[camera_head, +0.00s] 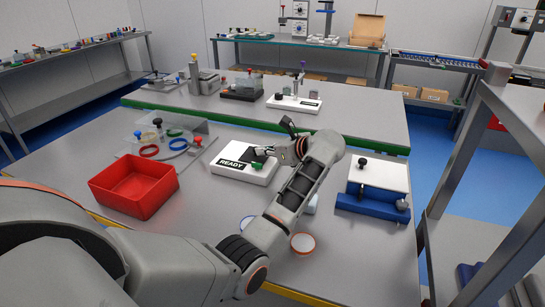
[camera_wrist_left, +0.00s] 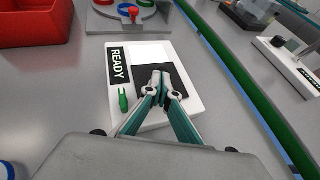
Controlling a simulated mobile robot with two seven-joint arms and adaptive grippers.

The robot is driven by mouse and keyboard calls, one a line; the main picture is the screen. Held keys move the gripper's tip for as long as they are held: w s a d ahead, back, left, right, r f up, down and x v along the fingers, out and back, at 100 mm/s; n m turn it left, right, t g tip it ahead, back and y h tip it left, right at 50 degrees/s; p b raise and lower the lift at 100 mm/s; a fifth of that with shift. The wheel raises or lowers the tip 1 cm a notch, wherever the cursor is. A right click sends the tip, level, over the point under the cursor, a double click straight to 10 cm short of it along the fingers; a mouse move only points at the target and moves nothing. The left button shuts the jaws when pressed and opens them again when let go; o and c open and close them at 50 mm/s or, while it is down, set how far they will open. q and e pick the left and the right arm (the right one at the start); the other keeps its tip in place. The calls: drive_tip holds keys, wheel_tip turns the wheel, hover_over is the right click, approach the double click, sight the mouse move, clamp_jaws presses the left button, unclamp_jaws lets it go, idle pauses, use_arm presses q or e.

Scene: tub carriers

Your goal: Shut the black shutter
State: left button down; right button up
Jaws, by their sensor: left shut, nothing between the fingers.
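The black shutter (camera_wrist_left: 145,78) is a dark flat plate on a white device (camera_wrist_left: 185,120) with a black READY label (camera_wrist_left: 118,64). A brighter white patch (camera_wrist_left: 150,51) shows beside the shutter, towards the top in the left wrist view. The device (camera_head: 238,172) also shows in the head view, mid-table, with the shutter partly hidden by my gripper. My left gripper (camera_wrist_left: 161,74) is shut and empty, its fingertips over the shutter; I cannot tell if they touch it. It also shows in the head view (camera_head: 268,151). My right gripper is not in view.
A green knob (camera_wrist_left: 123,98) stands on the device beside the label. A red tub (camera_head: 135,187) is to the left, near a plate with coloured rings (camera_head: 149,151). A blue and white box (camera_head: 375,200) is to the right. Round lidded tubs (camera_head: 303,243) are near the front.

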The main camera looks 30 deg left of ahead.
sight(246, 156)
use_arm(q)
drive_tip(key=a, duration=0.2)
drive_tip(key=s+a, duration=0.1)
drive_tip(key=a, duration=0.1)
drive_tip(key=a+b, duration=0.1)
drive_tip(key=a, duration=0.1)
drive_tip(key=shift+s+f, duration=0.25)
drive_tip(key=shift+f, duration=0.05)
drive_tip(key=shift+s+a+r, duration=0.1)
drive_tip(key=shift+a, duration=0.15)
drive_tip(key=shift+r, duration=0.15)
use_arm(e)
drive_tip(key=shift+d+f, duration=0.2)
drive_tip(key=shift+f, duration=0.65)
use_arm(q)
drive_tip(key=shift+a, duration=0.1)
